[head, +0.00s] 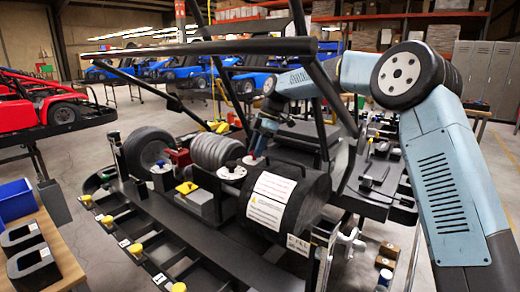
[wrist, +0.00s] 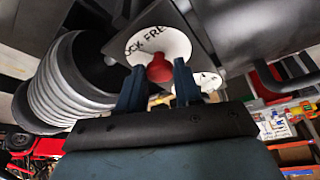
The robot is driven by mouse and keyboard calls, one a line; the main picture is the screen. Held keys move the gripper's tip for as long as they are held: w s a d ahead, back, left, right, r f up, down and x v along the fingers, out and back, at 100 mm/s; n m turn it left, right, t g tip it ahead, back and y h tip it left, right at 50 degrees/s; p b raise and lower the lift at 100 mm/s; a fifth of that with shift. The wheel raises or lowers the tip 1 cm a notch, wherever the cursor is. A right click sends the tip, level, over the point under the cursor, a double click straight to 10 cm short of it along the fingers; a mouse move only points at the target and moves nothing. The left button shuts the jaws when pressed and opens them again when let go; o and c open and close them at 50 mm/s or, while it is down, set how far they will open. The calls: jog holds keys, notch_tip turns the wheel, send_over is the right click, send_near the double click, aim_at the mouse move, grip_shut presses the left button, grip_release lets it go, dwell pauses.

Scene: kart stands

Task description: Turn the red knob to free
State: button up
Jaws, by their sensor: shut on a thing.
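The red knob (wrist: 159,68) sits at the middle of a round white dial (wrist: 172,43) in the wrist view. The dial's lettering reads "FREE" and part of "LOCK" along its far edge. My gripper (wrist: 159,76) has one finger on each side of the knob and is shut on it. In the head view my gripper (head: 254,152) reaches down to the dial, beside the black drum with a white label (head: 269,200). The red knob shows there only as a small red patch (head: 250,158). Which way the knob points is hard to tell.
A ribbed grey cylinder (head: 217,151) lies left of the dial. A second white disc (head: 231,171) is close by. Black frame tubes (head: 315,65) rise around my arm. Yellow knobs (head: 187,187) and a tyre (head: 150,147) are at left.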

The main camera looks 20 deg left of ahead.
jog(key=m, duration=0.2)
jog(key=m+t, duration=0.1)
jog(key=m, duration=0.1)
jog(key=shift+s+f+y, duration=0.15)
jog(key=shift+s+y, duration=0.15)
jog(key=shift+s, duration=0.1)
jog(key=m+t, duration=0.1)
jog(key=m, duration=0.2)
jog(key=shift+s+m+t, duration=0.2)
jog(key=shift+m+t, duration=0.2)
jog(key=m, duration=0.2)
jog(key=m+t, duration=0.1)
jog(key=m, duration=0.1)
jog(key=shift+s+t, duration=0.15)
jog(key=shift+t, duration=0.15)
jog(key=shift+s+a+m+t, duration=0.15)
jog(key=shift+m+t, duration=0.35)
jog(key=shift+m, duration=0.9)
jog(key=o, duration=1)
jog(key=shift+o, duration=0.2)
jog(key=shift+w, duration=0.2)
jog(key=shift+r, duration=0.25)
